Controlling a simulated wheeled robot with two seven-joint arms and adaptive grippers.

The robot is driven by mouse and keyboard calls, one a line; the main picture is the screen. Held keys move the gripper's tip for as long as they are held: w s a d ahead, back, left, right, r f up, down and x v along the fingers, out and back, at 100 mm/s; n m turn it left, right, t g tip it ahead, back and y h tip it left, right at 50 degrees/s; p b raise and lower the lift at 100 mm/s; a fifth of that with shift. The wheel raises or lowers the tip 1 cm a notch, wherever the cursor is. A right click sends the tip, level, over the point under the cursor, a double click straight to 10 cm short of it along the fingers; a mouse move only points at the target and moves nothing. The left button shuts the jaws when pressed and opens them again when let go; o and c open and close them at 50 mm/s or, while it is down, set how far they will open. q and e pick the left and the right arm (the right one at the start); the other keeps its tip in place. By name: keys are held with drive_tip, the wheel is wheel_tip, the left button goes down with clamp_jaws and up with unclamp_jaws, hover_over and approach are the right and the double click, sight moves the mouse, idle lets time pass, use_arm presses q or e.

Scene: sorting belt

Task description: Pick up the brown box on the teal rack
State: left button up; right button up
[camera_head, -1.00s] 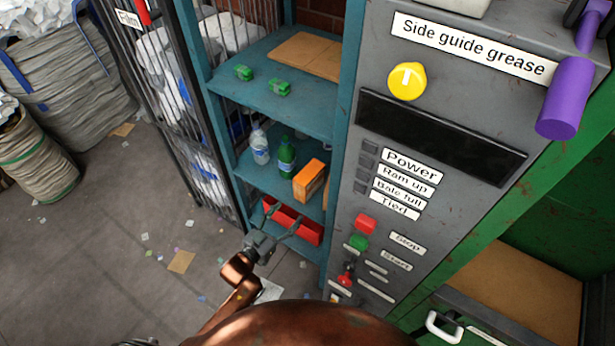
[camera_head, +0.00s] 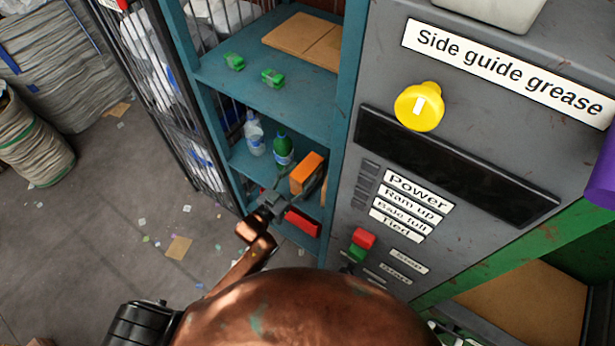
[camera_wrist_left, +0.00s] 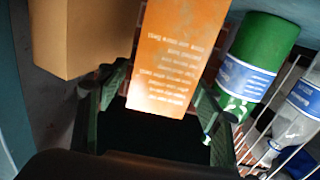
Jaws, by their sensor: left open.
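The brown box (camera_wrist_left: 75,38) stands in the upper left of the left wrist view, left of an orange box with printed text (camera_wrist_left: 175,50). In the head view the orange box (camera_head: 306,173) stands on a middle shelf of the teal rack (camera_head: 205,110), and the brown box is mostly hidden there. My left gripper (camera_head: 299,186) is at the front of that shelf, by the orange box. In the left wrist view its open fingers (camera_wrist_left: 158,98) point at the orange box, which shows between them; I cannot tell whether they touch it. The right gripper is not in view.
A green bottle (camera_head: 283,149) and a clear bottle (camera_head: 254,134) stand left of the orange box. A red bin (camera_head: 302,222) is on the shelf below. Green items and flat brown sheets lie on the shelf above. A grey control panel (camera_head: 390,260) stands close on the right.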

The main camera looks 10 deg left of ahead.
use_arm(q)
drive_tip(key=x, duration=0.3)
drive_tip(key=shift+w+d, duration=0.1)
drive_tip(key=shift+w, duration=0.05)
drive_tip(key=shift+c, duration=0.8)
drive_tip(key=c, duration=0.8)
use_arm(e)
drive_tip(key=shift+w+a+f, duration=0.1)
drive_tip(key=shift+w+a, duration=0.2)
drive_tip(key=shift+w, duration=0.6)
use_arm(q)
drive_tip(key=shift+r, duration=0.1)
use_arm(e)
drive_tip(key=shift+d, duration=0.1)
